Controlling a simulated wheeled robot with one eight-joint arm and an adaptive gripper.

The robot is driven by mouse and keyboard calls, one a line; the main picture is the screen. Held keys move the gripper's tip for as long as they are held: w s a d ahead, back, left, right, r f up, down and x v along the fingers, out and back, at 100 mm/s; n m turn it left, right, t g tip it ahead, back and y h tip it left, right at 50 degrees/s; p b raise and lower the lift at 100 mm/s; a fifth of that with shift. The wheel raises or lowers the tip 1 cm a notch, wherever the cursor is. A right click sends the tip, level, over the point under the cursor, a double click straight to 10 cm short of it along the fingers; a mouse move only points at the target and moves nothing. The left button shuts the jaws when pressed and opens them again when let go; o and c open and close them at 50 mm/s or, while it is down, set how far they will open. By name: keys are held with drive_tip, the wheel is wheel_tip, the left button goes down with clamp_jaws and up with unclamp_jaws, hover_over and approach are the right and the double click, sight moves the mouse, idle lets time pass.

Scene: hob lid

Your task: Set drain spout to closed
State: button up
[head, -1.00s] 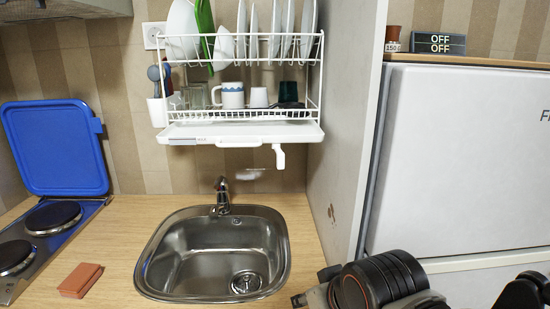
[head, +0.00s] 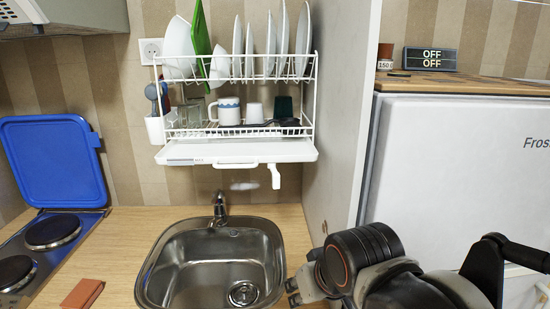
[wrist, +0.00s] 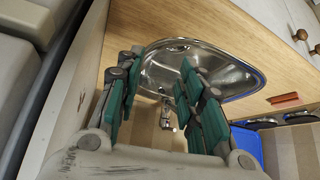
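The drain spout (head: 274,176) is a small white piece under the right front of the white drip tray (head: 220,152), below the dish rack. It points downward. Whether that means open or closed, I cannot tell. My gripper (head: 297,285) is at the lower right in the head view, beside the sink's right edge, well below and apart from the spout. In the wrist view my gripper (wrist: 155,80) has its green-padded fingers spread, with nothing between them. The spout is not visible in the wrist view.
The steel sink (head: 215,265) and its tap (head: 219,208) lie below the tray. A tall side panel (head: 340,130) stands right of the rack, with the fridge (head: 460,170) beyond. Plates and cups fill the rack (head: 240,80). A blue lid (head: 52,160) stands upright behind the hob.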

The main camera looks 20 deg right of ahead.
drive_tip(key=w+r+g+p, duration=0.1)
drive_tip(key=w+r+p, duration=0.3)
drive_tip(key=r+p, duration=0.35)
drive_tip(key=w+r+p, duration=0.3)
drive_tip(key=r+p, duration=0.3)
drive_tip(key=r, duration=0.2)
drive_tip(key=m+g+p, duration=0.1)
drive_tip(key=p, duration=1.4)
approach(276, 174)
drive_tip(key=x, duration=1)
drive_tip(key=shift+w+f+b, duration=0.1)
drive_tip(key=shift+w+b, duration=0.05)
drive_tip(key=shift+b, duration=0.25)
clamp_jaws()
